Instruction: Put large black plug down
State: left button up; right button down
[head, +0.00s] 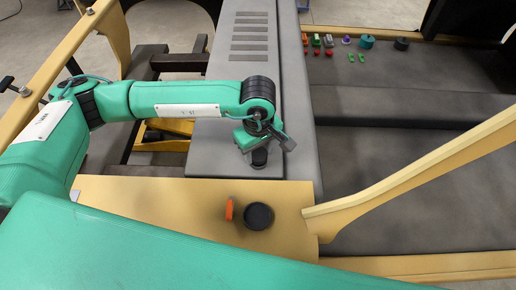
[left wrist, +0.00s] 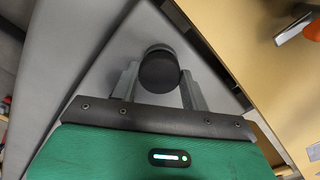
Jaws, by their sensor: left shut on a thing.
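The large black plug (head: 259,159) is in my left gripper (head: 262,146), over the grey ledge beside the tan panel. In the left wrist view the plug (left wrist: 158,72) is a dark round piece between the two grey fingers of the left gripper (left wrist: 159,88). The fingers are shut on it. I cannot tell whether the plug touches the ledge below. The gripper's body partly hides the plug in the head view. My right gripper is not in view.
A dark round piece (head: 258,216) and an orange piece (head: 229,209) are on the tan panel (head: 200,195). Several small coloured parts, a teal cylinder (head: 367,41) and a black cylinder (head: 401,44) stand at the back right. A tan beam (head: 420,178) rises at the right. The grey ledge (head: 215,150) has free room left of the gripper.

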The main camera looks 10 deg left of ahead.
aim_at(259, 154)
pick_arm(q)
jog(key=o, duration=0.9)
jog(key=shift+s+f, duration=0.1)
jog(key=shift+f, duration=0.15)
jog(key=shift+o, duration=0.4)
jog(key=shift+r, duration=0.15)
jog(key=shift+r+b, duration=0.25)
jog(key=shift+b, duration=0.1)
notch_tip(259, 154, up, 11)
jog(key=b, duration=0.5)
jog(key=shift+r, duration=0.2)
